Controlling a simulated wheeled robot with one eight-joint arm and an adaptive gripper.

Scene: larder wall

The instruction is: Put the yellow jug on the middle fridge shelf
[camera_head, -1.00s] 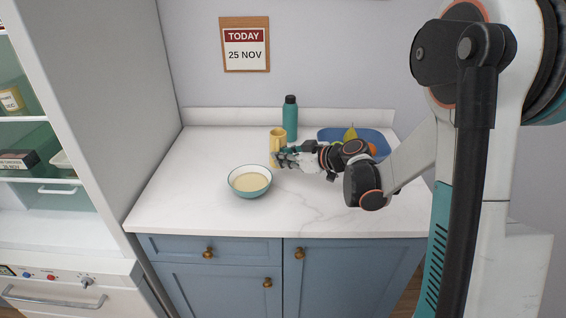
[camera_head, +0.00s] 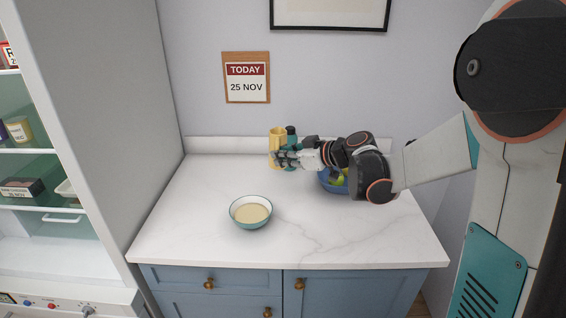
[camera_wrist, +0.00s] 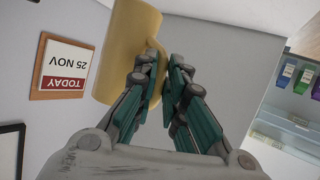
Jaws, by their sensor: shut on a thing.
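The yellow jug (camera_head: 275,146) is held up above the worktop, in front of the wall. My gripper (camera_head: 284,156) is shut on it from the right, and the jug looks upright in the head view. In the wrist view the jug (camera_wrist: 128,48) is at top left, with its handle between the fingertips of my gripper (camera_wrist: 160,75). The fridge stands open at the left edge of the head view. Its middle shelf (camera_head: 28,150) shows only in part and carries a jar and other items.
A bowl of cream-coloured food (camera_head: 251,212) stands on the white worktop (camera_head: 190,225). The tall fridge side (camera_head: 110,120) divides the worktop from the shelves. The worktop's front left is clear.

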